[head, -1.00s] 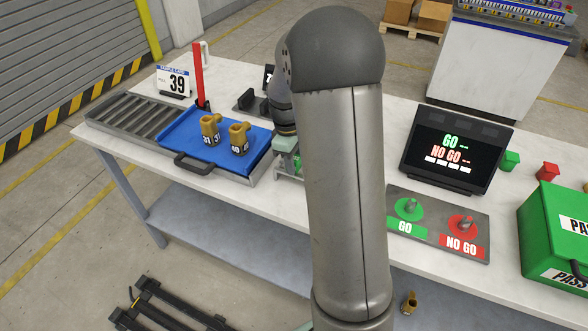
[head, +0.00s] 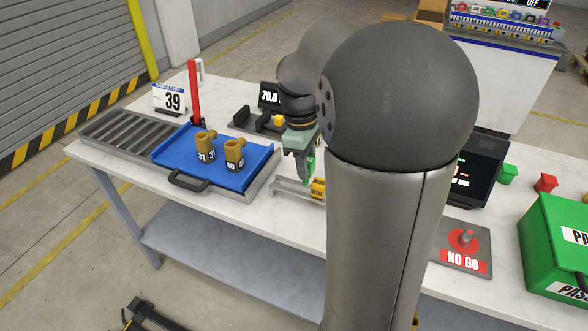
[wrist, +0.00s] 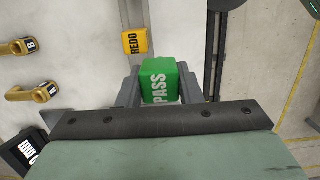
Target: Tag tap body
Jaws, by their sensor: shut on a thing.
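My gripper (head: 306,172) is shut on a green block marked PASS (wrist: 158,82); the wrist view shows it between the fingers (wrist: 160,88). In the head view the gripper is low over the table, just right of the blue tray. Two brass tap bodies, the left one (head: 204,147) and the right one (head: 234,153), stand on the blue tray (head: 180,158) with number labels. In the wrist view two brass parts, one upper (wrist: 18,48) and one lower (wrist: 32,93), lie left of the gripper. A yellow REDO block (wrist: 135,41) is beyond the green block.
The REDO block also shows by the gripper in the head view (head: 318,188). A black fixture (head: 255,122) with a small display (head: 269,95) stands behind. A sample card (head: 171,99) and red post (head: 194,95) are behind the tray. A green box (head: 555,245) stands at right.

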